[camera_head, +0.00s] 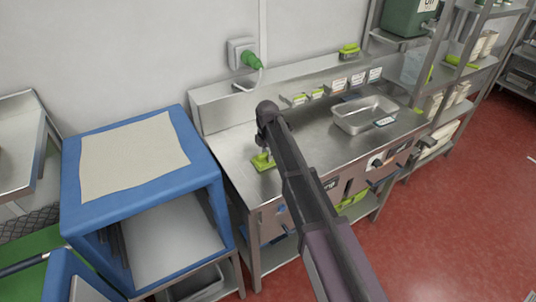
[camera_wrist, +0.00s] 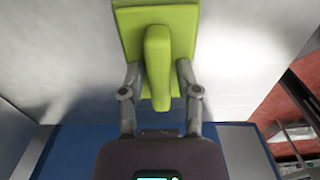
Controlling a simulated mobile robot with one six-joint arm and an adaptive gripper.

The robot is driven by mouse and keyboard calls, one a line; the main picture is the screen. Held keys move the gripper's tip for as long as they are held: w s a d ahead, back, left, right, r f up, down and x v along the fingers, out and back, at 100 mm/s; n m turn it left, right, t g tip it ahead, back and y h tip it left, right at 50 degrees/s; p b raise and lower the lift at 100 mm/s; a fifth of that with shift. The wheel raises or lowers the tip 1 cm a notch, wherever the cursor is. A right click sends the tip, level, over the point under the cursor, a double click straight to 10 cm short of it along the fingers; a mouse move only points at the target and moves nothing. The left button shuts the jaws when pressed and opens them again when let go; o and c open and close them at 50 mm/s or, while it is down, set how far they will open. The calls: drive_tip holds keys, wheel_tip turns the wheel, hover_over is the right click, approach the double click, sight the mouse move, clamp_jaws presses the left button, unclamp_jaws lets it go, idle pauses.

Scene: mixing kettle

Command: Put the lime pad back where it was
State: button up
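The lime pad (camera_head: 263,161) is a flat lime-green block with a raised bar handle. In the head view it is at the left end of the steel counter (camera_head: 232,150), near the front edge. The wrist view shows the pad (camera_wrist: 157,60) directly ahead, its handle running between my fingers. My gripper (camera_head: 266,150) is at the pad, pointing down. In the wrist view the fingers of my gripper (camera_wrist: 158,72) stand on either side of the handle, with lime surface showing between them and it. They look open; contact is hard to judge.
A steel pan (camera_head: 364,115) sits on the counter to the right. Another lime block (camera_head: 348,50) rests on the back ledge above small labelled cards (camera_head: 357,80). A blue box-like cabinet (camera_head: 75,190) stands close on the left. A green plug (camera_head: 252,61) is in the wall.

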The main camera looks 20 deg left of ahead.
sight(267, 152)
drive_tip(key=shift+r, duration=0.1)
idle(0.4)
wheel_tip(267, 152, up, 12)
drive_tip(key=p, duration=1.2)
idle(0.9)
drive_tip(key=s+d+m, duration=0.5)
drive_tip(key=d+m, duration=0.4)
drive_tip(key=d, duration=0.5)
drive_tip(key=s+d+m, duration=0.6)
drive_tip(key=d+m, duration=0.3)
drive_tip(key=d, duration=0.6)
drive_tip(key=s+d+m, duration=0.6)
drive_tip(key=d+m, duration=0.4)
drive_tip(key=d, duration=0.4)
drive_tip(key=shift+d, duration=0.35)
drive_tip(key=shift+w+f+b, duration=0.1)
drive_tip(key=shift+f+b, duration=0.45)
drive_tip(key=shift+f, duration=0.1)
